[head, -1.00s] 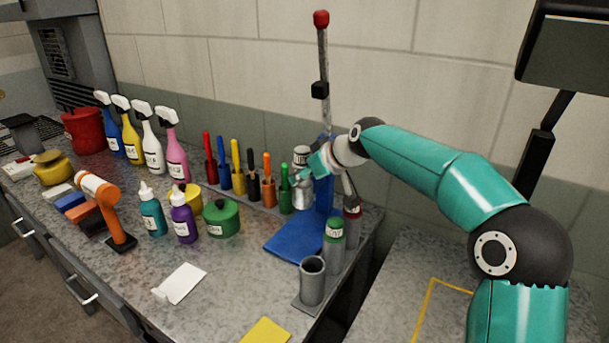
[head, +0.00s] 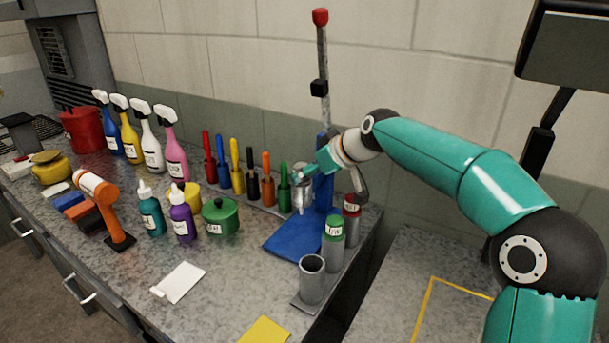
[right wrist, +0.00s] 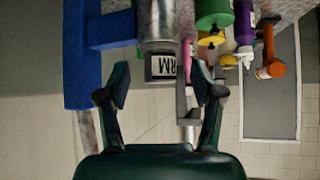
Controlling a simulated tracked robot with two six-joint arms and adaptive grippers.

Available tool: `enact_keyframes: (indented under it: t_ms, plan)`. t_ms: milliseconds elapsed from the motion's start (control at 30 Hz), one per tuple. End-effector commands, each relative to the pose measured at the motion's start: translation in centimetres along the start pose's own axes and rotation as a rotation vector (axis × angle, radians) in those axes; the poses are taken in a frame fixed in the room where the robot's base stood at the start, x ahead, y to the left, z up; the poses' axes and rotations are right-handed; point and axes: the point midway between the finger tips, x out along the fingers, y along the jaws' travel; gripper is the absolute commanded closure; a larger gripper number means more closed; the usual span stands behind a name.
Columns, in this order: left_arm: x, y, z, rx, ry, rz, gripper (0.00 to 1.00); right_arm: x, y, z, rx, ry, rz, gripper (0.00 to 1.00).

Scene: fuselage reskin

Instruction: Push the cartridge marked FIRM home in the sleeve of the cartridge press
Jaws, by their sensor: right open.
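The cartridge marked FIRM (right wrist: 163,67) shows its end and part of its label, "RM", sticking out of the metal sleeve (right wrist: 160,25) in the right wrist view. The sleeve also shows in the head view (head: 302,194), upright on the blue cartridge press (head: 323,190). My right gripper (right wrist: 160,88) is open, with its two fingers apart and nothing between the tips; the cartridge end is just beyond them. In the head view my right gripper (head: 318,161) is beside the sleeve's top and partly hides it. My left gripper is not in view.
An empty grey tube (head: 312,283), a green-banded cartridge (head: 334,243) and a red-banded one (head: 352,218) line the bench's right edge. Coloured-handled tools (head: 239,172) stand left of the press. Bottles and a green pot (head: 220,217) stand further left.

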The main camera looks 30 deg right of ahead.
Motion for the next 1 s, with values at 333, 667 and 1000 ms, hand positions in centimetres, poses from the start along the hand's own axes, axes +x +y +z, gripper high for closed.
enact_keyframes:
  t_ms: [333,667,1000]
  plan:
    - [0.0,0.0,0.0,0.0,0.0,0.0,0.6,-6.7,0.1,0.0,0.001,0.0,0.001,0.34]
    - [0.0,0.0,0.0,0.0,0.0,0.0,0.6,-8.5,0.0,0.1,0.001,-0.002,-0.001,0.34]
    - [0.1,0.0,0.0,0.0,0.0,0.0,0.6,-8.4,0.0,0.1,0.0,-0.002,-0.001,0.34]
